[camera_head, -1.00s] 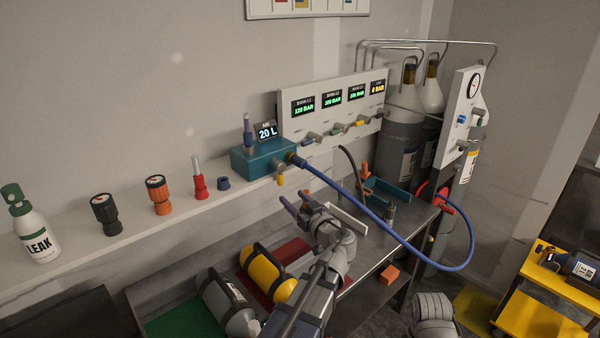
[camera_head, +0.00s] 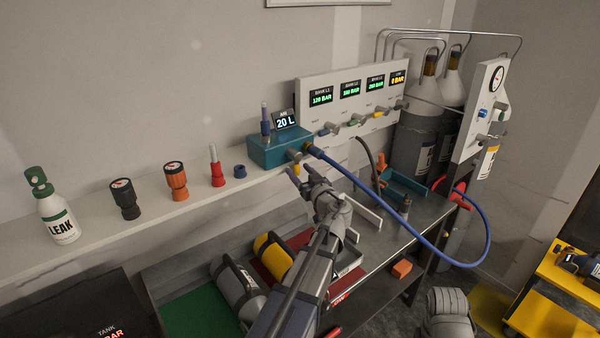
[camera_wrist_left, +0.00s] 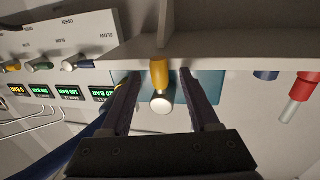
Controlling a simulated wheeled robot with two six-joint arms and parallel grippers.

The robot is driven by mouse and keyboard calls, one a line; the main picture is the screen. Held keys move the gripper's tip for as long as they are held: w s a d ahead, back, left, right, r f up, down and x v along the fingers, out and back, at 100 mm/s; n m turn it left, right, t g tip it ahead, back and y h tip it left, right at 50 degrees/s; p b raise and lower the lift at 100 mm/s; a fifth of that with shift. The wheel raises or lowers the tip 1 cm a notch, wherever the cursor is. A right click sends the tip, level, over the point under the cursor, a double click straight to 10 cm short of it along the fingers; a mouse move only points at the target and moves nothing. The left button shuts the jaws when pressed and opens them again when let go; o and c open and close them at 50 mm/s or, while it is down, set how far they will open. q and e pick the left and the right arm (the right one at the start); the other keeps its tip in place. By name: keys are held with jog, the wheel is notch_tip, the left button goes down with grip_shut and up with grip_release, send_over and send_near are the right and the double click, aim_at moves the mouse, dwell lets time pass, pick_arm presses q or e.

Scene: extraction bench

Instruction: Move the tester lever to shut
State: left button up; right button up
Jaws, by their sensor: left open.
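The tester is a teal box (camera_head: 268,151) on the shelf, with a blue hose at its right end and a "20 L" display behind it. Its lever has a yellow handle (camera_head: 297,169) below a metal hub. In the left wrist view the yellow handle (camera_wrist_left: 159,72) shows with a round silver end. My left gripper (camera_head: 303,174) is open at the lever. In the left wrist view its two dark fingers (camera_wrist_left: 158,80) stand on either side of the handle, with gaps on both sides. Whether they touch it in depth cannot be told. My right gripper is out of view.
The wall panel (camera_head: 312,117) with several displays and valve levers is right of the tester. The blue hose (camera_head: 374,190) loops over the bench to the right. Several fittings and a LEAK bottle (camera_head: 59,218) stand along the shelf. Cylinders (camera_head: 237,291) lie below.

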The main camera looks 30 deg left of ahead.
pick_arm(q)
jog(key=shift+c, duration=0.4)
grip_shut()
